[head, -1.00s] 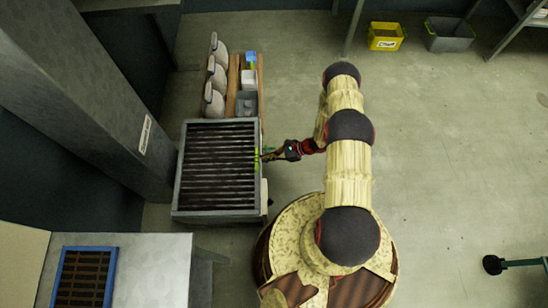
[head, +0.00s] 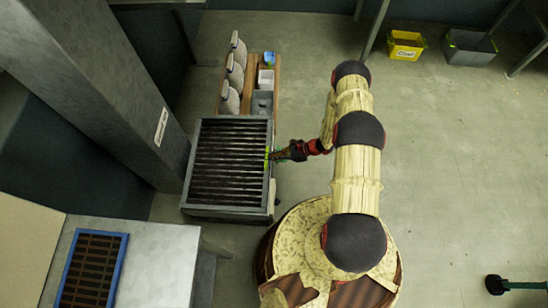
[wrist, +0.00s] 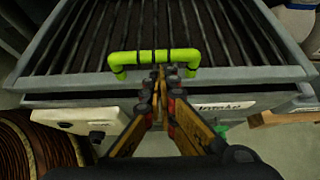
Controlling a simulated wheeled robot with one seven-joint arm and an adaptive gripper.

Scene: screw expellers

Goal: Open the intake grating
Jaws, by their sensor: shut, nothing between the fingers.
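The intake grating (head: 225,162) is a grey frame with dark parallel bars, lying flat on top of a grey box-like intake. It also shows in the wrist view (wrist: 215,35). A bright green bar handle (wrist: 125,59) stands on its near edge; in the head view the handle (head: 267,158) is on the right edge. My gripper (wrist: 163,73) is shut and empty, its fingertips at the middle of the handle's near side. I cannot tell whether they touch the bar. The fingers are not around it.
A white label plate (wrist: 222,106) is on the intake's front, with a pale box (wrist: 75,117) left of it. Jugs (head: 235,73) and small containers stand on a wooden shelf behind. A blue-framed grille (head: 92,268) lies on a grey table.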

